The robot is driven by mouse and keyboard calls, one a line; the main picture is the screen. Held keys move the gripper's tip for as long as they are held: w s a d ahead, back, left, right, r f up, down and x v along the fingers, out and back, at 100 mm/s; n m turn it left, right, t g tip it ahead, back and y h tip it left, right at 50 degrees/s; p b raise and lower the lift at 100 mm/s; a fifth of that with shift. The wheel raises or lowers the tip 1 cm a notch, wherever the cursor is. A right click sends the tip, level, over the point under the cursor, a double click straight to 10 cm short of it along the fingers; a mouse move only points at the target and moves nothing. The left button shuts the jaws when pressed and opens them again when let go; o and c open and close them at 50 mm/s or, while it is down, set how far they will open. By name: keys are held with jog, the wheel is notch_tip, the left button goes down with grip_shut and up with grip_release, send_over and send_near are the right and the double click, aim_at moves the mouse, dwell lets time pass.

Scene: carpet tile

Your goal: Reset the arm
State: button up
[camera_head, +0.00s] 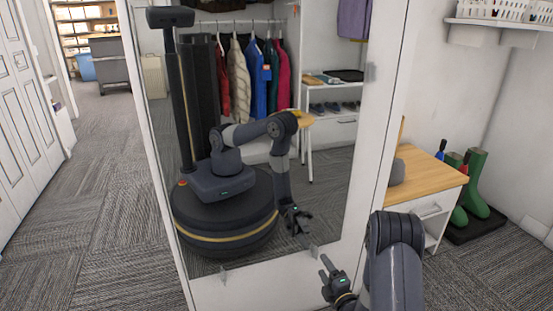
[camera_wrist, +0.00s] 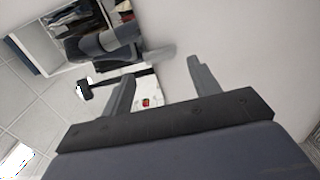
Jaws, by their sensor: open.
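My gripper (camera_head: 330,272) hangs low at the bottom of the head view, just in front of the mirror panel's lower edge. Its fingers are apart, with nothing between them. In the wrist view my gripper (camera_wrist: 160,78) shows two separate fingers, also empty. My arm comes in from the lower right of the head view, bent at a dark joint. The tall mirror (camera_head: 335,190) reflects my base, column and bent arm, with the gripper pointing down.
A white cabinet with a wooden top (camera_head: 435,172) stands right of the mirror. Green boots (camera_head: 478,182) stand on a dark tray (camera_head: 476,228). A wall shelf (camera_head: 500,22) holds white baskets. White panelled doors (camera_head: 22,110) line the left. Carpet (camera_head: 105,190) between is clear.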

aim_at(317, 257)
jog(key=x, duration=0.4)
jog(key=shift+b, duration=0.4)
